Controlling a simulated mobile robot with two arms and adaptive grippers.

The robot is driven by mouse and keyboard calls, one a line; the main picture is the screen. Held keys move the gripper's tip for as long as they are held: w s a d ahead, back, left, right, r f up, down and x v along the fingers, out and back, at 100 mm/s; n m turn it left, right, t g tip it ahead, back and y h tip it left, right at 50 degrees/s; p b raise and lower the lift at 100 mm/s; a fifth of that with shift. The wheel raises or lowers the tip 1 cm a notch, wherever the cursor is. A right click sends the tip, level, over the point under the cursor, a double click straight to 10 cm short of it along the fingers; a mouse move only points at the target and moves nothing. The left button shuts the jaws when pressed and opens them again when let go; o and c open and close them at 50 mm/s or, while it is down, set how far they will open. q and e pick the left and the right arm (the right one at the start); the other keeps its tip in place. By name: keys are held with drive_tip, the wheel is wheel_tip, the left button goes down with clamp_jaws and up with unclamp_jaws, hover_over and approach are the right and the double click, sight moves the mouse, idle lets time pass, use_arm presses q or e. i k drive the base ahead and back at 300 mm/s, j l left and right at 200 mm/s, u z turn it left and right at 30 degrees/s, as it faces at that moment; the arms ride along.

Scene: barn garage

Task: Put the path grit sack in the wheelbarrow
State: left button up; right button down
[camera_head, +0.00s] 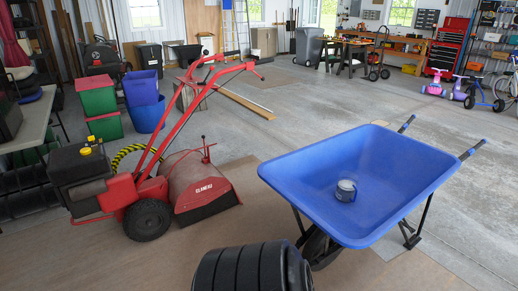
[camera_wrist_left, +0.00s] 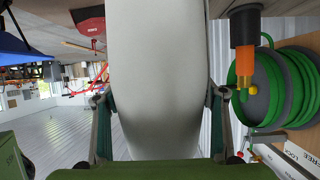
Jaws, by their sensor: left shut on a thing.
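The blue wheelbarrow (camera_head: 300,185) stands at the right of the head view, its tray open upward and its handles pointing to the back right. A small grey-and-white can-like thing (camera_head: 345,190) sits in the tray. My left gripper (camera_wrist_left: 160,97) has its fingers on both sides of a broad, pale, smooth thing, which looks like the path grit sack (camera_wrist_left: 158,60). No label shows on it, and it fills the middle of the left wrist view. Neither gripper nor the sack shows in the head view. My right gripper is in no view.
A red tiller (camera_head: 190,185) stands left of the wheelbarrow. A black ribbed thing like tyres (camera_head: 245,270) is close in front of it. Blue and red-and-green bins (camera_head: 98,97) stand at the left. A green hose reel (camera_wrist_left: 290,85) is at the wrist view's right. Open floor lies behind the wheelbarrow.

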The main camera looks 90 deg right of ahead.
sight(371, 215)
drive_tip(key=k+l+z, duration=0.1)
drive_tip(key=z, duration=0.35)
drive_tip(key=l+z, duration=0.2)
drive_tip(key=z, duration=0.3)
drive_tip(key=l+z, duration=0.2)
drive_tip(key=z, duration=0.25)
drive_tip(key=l+z, duration=0.45)
drive_tip(key=i+l+z, duration=0.1)
drive_tip(key=l+z, duration=0.35)
drive_tip(key=i+l+z, duration=0.15)
drive_tip(key=l+z, duration=0.3)
